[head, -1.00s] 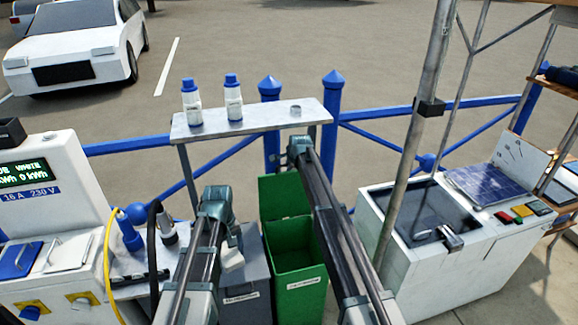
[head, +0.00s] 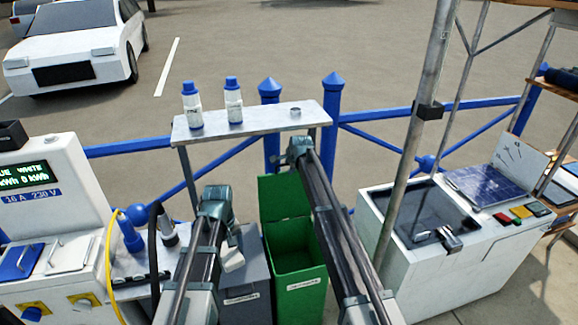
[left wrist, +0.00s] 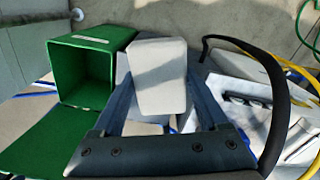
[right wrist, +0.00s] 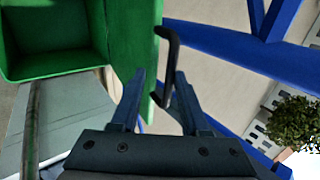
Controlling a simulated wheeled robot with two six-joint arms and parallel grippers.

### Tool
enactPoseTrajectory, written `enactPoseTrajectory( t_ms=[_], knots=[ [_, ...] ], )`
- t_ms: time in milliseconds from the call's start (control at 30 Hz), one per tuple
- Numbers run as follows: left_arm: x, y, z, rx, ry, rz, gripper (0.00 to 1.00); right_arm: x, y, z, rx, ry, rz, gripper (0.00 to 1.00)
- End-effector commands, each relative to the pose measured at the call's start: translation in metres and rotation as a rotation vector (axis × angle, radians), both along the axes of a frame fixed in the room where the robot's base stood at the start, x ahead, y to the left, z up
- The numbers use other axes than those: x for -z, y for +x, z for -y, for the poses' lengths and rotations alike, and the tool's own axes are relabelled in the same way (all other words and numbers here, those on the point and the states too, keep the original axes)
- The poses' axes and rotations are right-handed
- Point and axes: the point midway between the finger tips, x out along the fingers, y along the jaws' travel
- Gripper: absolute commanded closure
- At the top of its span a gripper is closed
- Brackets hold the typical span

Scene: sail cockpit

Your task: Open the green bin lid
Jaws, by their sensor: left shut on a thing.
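The green bin (head: 298,294) stands with its mouth uncovered and its inside visible. Its green lid (head: 284,194) stands up at the back edge, and it also shows in the left wrist view (left wrist: 38,138). A black handle (right wrist: 169,65) on the lid shows in the right wrist view. My right gripper (right wrist: 160,88) is open there, with its fingers apart around the near part of the handle; contact cannot be told. In the head view its fingers are hidden. My left gripper is shut on a white block (left wrist: 158,78), held left of the green bin.
A grey bin (head: 246,303) stands left of the green bin. A metal shelf (head: 255,122) with two blue-capped bottles is behind. A charging cabinet with a yellow cable (head: 106,270) is left; a white counter (head: 425,275) and metal pole (head: 405,165) are right.

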Motion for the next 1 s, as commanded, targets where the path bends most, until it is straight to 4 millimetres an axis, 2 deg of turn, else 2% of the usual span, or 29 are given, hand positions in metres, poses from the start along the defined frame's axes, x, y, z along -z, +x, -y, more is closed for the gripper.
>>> enactPoseTrajectory(
  t_ms=[33, 533, 700, 967, 1000],
  knots=[
    [-0.010, 0.000, 0.000, 0.000, 0.000, 0.000, 0.68, -0.010, -0.005, 0.002, 0.000, 0.000, 0.000, 0.55],
    [-0.078, 0.000, 0.000, 0.000, 0.000, 0.000, 0.68, -0.078, -0.055, 0.017, 0.000, 0.000, 0.000, 0.55],
    [-0.085, 0.000, 0.000, 0.000, 0.000, 0.000, 0.68, -0.085, -0.062, 0.020, -0.001, 0.001, 0.000, 0.55],
    [-0.084, 0.000, 0.000, 0.000, 0.000, 0.000, 0.68, -0.084, -0.062, 0.020, -0.001, 0.001, 0.000, 0.55],
    [-0.084, 0.000, 0.000, 0.000, 0.000, 0.000, 0.68, -0.084, -0.062, 0.020, -0.001, 0.000, 0.000, 0.61]
  ],
)
